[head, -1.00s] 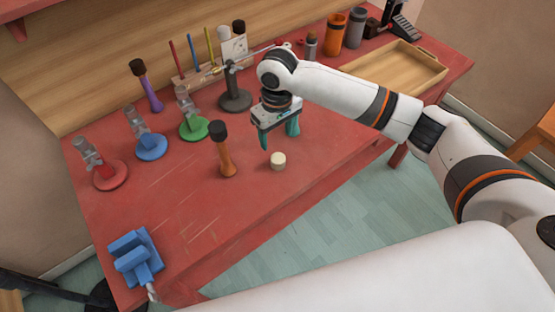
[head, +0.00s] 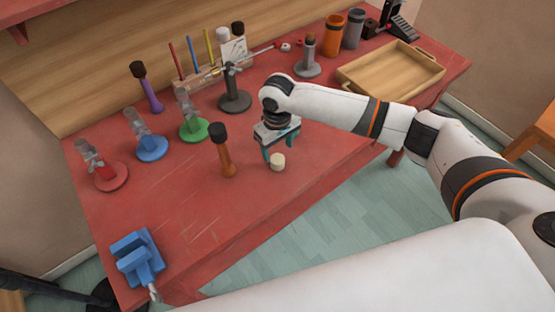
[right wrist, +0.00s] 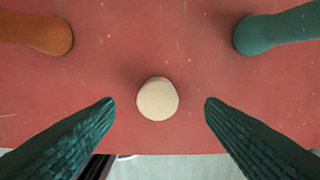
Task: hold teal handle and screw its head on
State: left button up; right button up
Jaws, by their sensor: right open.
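The teal handle (right wrist: 280,28) shows at the upper right of the right wrist view, cut off by the frame edge. In the head view it is largely hidden by my right gripper and arm. A short cream cylinder, apparently the head (head: 278,162), stands loose on the red table near its front edge. It also shows in the right wrist view (right wrist: 157,99). My right gripper (head: 279,150) is open and points down, close to the cream head. In the right wrist view its fingers lie either side of the head, with gaps. My left gripper is not in view.
An orange handle with a dark head (head: 223,155) stands close left of the right gripper. A purple one (head: 149,92) stands farther back. Stands with green (head: 194,129), blue (head: 152,148) and red (head: 109,175) bases line the left. A blue vise (head: 135,255) sits front left; a wooden tray (head: 392,72) back right.

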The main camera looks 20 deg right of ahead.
aim_at(277, 159)
jog(key=shift+f, duration=0.15)
jog(key=shift+s+f+p, duration=0.15)
jog(key=shift+f+p, duration=0.5)
jog(key=shift+f, duration=1.9)
jog(key=c, duration=1.1)
